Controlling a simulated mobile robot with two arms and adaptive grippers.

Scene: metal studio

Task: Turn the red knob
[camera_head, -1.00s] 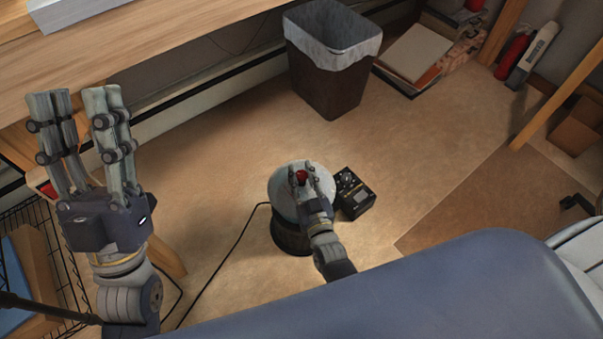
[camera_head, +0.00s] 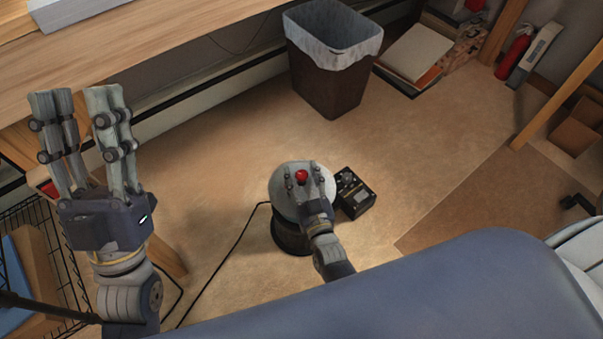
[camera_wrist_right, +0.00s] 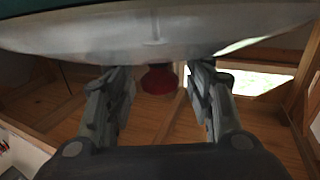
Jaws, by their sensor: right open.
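The small red knob (camera_head: 301,176) stands out from the face of a pale round disc (camera_head: 280,190) on a dark cylindrical base (camera_head: 291,240) on the floor. My right gripper (camera_head: 302,171) is open, with one finger on each side of the knob. In the right wrist view the red knob (camera_wrist_right: 159,79) hangs under the pale disc (camera_wrist_right: 155,40), between the spread fingers of the right gripper (camera_wrist_right: 158,82), with visible gaps on both sides. My left gripper (camera_head: 80,105) is raised at the left, fingers apart and empty.
A black box with dials (camera_head: 354,194) sits just right of the disc's base. A black cable (camera_head: 232,247) runs along the floor at left. Open floor lies around the base.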

